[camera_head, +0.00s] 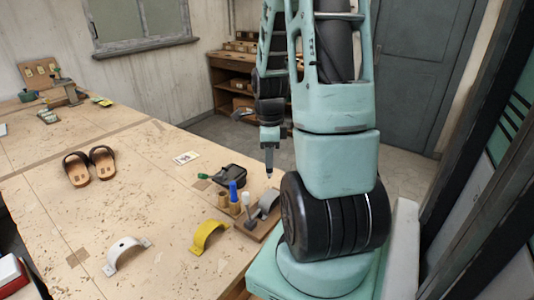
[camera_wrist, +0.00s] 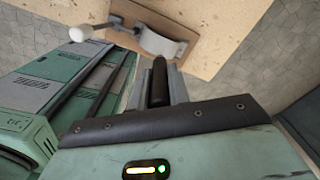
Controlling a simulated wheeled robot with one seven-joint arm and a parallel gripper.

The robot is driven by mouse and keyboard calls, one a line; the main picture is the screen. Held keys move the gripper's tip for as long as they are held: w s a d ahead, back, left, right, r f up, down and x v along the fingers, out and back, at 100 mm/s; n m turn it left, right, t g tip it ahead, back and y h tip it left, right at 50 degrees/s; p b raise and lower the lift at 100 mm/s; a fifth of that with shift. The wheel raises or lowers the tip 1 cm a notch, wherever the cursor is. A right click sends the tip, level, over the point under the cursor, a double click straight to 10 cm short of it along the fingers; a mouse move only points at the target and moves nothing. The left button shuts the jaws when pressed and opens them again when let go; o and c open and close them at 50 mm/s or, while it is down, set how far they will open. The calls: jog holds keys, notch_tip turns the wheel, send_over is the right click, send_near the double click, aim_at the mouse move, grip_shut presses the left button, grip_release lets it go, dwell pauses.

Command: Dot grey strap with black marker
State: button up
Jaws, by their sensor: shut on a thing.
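My gripper (camera_head: 269,147) points downward above the right edge of the table, over the grey strap. In the wrist view my gripper (camera_wrist: 160,72) is shut on the black marker (camera_wrist: 158,90), a dark cylinder between its fingers. The arched grey strap (camera_head: 268,202) stands on a wooden board (camera_head: 247,232). In the wrist view the grey strap (camera_wrist: 163,44) lies just beyond the marker's end. The marker looks apart from the strap in the head view; its exact gap is hard to tell. Too little detail shows to make out marks on the strap.
A blue marker (camera_head: 233,191) and a white marker (camera_head: 245,199) stand upright beside the grey strap. A yellow strap (camera_head: 208,236), a white strap (camera_head: 125,253), sandals (camera_head: 91,166) and a black case (camera_head: 229,176) are on the table (camera_head: 170,205). The table's middle is largely free.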

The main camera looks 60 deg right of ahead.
aim_at(271, 172)
jog(key=shift+s+f, duration=0.3)
jog(key=shift+f+b, duration=2)
jog(key=shift+f, duration=0.15)
jog(key=shift+f+b, duration=0.5)
jog(key=shift+f, duration=0.15)
notch_tip(271, 172, up, 7)
jog(key=p, duration=0.6)
jog(key=shift+r, duration=0.15)
